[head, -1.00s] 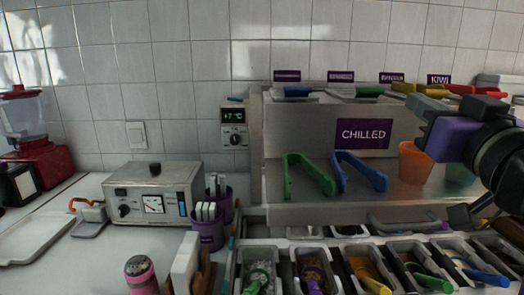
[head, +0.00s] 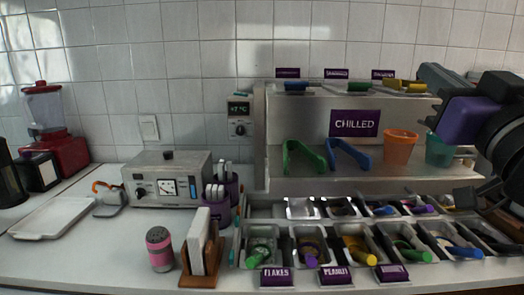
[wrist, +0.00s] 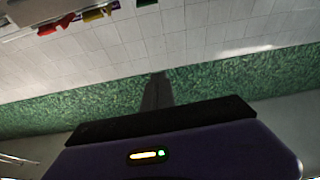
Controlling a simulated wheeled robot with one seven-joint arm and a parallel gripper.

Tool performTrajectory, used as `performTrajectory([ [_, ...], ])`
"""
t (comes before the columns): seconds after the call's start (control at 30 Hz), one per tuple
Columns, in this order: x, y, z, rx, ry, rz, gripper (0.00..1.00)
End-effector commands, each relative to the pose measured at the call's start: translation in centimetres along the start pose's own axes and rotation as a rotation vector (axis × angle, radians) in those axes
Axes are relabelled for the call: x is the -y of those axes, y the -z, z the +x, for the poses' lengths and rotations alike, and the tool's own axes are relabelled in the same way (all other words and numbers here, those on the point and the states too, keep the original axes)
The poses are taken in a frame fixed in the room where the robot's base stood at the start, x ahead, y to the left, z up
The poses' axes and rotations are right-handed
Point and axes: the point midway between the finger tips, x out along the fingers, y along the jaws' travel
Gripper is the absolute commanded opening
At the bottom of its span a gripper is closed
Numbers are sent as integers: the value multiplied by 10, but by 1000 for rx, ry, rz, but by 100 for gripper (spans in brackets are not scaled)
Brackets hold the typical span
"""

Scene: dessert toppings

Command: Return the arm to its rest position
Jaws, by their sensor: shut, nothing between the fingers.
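My gripper (wrist: 158,85) shows in the wrist view as a dark pair of fingers pressed together, with nothing between them. Behind the fingers are a black bar and the purple hand body with a small lit indicator. In the head view, my purple and black hand (head: 464,120) is raised at the right edge, in front of the right end of the chilled shelf. Its fingertips are hard to make out there. The hand appears apart from the cups and tongs.
Topping bins with scoops line the counter below. A blender (head: 50,130), a steel machine (head: 167,180) and a pink-banded shaker (head: 160,250) stand left.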

Motion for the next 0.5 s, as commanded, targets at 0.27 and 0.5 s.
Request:
performTrajectory([
  [0.27, -7, 4, -12, -130, -16, 8, 0],
  [0.5, -11, -26, -32, -178, -39, 37, 0],
])
